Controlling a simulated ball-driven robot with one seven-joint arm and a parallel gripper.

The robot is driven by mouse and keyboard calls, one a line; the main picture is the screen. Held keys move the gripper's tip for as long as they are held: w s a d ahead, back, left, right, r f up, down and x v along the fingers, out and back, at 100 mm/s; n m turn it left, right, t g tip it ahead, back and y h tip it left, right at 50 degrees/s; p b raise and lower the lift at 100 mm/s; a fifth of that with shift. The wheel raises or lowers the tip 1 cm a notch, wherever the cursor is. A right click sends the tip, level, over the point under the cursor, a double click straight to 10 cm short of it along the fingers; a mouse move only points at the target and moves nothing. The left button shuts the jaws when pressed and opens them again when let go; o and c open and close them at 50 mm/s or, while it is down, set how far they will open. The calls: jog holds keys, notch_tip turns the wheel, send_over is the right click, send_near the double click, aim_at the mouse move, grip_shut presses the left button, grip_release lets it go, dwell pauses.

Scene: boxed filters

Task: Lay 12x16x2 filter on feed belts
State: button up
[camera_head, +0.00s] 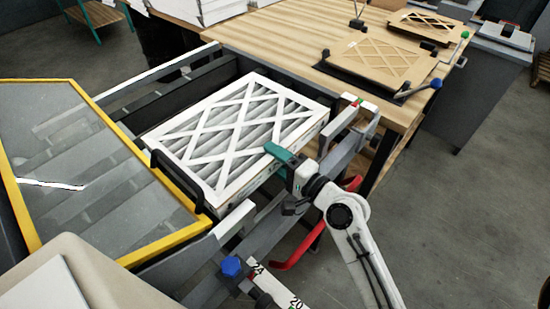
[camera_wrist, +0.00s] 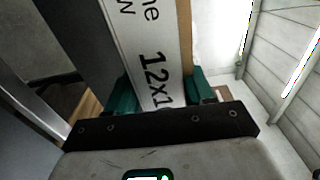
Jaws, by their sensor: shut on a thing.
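The 12x16x2 filter (camera_head: 235,130) is a white-framed pleated panel with a lattice face. It lies roughly flat on or just above the dark feed belts (camera_head: 150,102), between the metal side rails; I cannot tell whether it touches them. My gripper (camera_head: 281,155), with green fingers, is shut on the filter's near right edge. In the wrist view, the filter's side (camera_wrist: 152,50) with "12x1" printed on it sits between the green fingers (camera_wrist: 160,95). The filter's underside is hidden.
A yellow-framed clear guard (camera_head: 85,165) stands left of the filter. A wooden table (camera_head: 300,45) behind holds cardboard filter frames (camera_head: 375,62) on dark fixtures with coloured-knob clamps. White boxes (camera_head: 205,8) stand at the back. A red curved bar (camera_head: 300,250) and blue knob (camera_head: 231,266) are near my arm.

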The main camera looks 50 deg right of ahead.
jog(key=shift+f, duration=0.3)
jog(key=o, duration=1.2)
jog(key=shift+c, duration=0.2)
jog(key=shift+r, duration=0.15)
